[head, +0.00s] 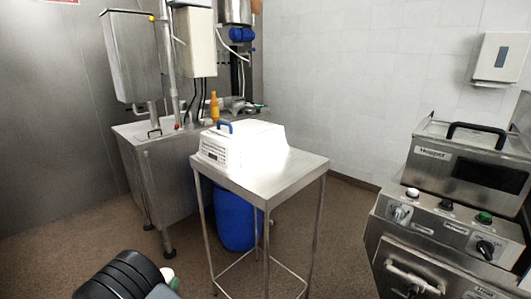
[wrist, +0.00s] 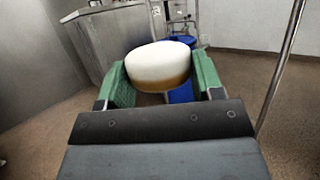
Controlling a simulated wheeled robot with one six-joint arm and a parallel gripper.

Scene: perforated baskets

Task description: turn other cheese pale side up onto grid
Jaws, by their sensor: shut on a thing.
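In the wrist view my gripper (wrist: 163,80) has its two green fingers closed on the sides of a round cheese (wrist: 160,62). The cheese is white over its upper part and brown along its lower edge. It is held clear of the floor, away from any surface. In the head view a small pale part of the cheese (head: 167,274) shows beside the end of my arm at the bottom; the arm hides most of it and the fingers. I cannot make out a grid in either view.
A steel table (head: 300,165) stands mid-picture. A blue drum (head: 237,220) stands under the table. A steel sink unit (head: 165,165) is behind; a control machine (head: 440,215) is right.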

